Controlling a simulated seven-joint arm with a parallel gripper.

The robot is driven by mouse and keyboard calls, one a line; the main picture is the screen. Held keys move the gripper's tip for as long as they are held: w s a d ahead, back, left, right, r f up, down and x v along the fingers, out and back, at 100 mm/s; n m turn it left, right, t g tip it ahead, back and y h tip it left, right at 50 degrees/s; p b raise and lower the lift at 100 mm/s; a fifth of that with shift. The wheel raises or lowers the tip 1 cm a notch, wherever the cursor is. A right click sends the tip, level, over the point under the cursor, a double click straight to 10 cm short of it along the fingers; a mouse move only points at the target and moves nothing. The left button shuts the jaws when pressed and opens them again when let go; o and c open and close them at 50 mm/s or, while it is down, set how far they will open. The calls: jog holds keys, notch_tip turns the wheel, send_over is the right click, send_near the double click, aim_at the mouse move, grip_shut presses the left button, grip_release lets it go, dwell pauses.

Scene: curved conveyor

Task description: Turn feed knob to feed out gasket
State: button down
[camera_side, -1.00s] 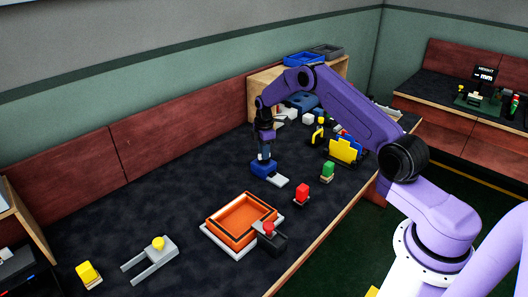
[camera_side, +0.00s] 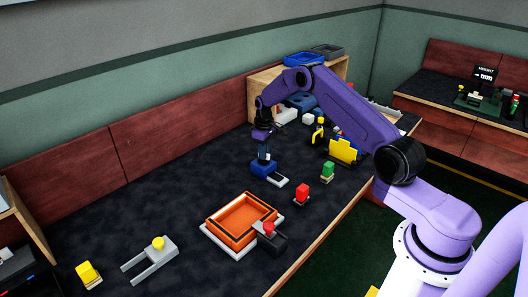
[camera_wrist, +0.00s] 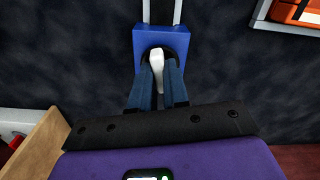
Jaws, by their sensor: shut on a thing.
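The feeder is a blue box (camera_side: 263,168) on the dark table, with a pale-edged outlet tray (camera_side: 279,181) at its front right. In the wrist view the blue box (camera_wrist: 178,40) has a dark round seat with a white feed knob (camera_wrist: 156,58) on it. My gripper (camera_side: 264,154) points down over the box, and in the wrist view its two blue fingers (camera_wrist: 157,76) are shut on the knob from both sides. The tray in the side view shows a dark patch within a pale border. I cannot tell whether a gasket lies there.
An orange tray (camera_side: 211,224) on a white base stands in front, beside a dark block with a red knob (camera_side: 268,228). Red (camera_side: 302,190) and green (camera_side: 328,169) pieces stand to the right. A yellow holder (camera_side: 345,151) is behind them.

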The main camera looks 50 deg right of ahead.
jog(key=shift+m, duration=1.3)
jog(key=c, duration=1.1)
grip_release()
notch_tip(320, 180, up, 18)
jog(key=shift+f, duration=0.25)
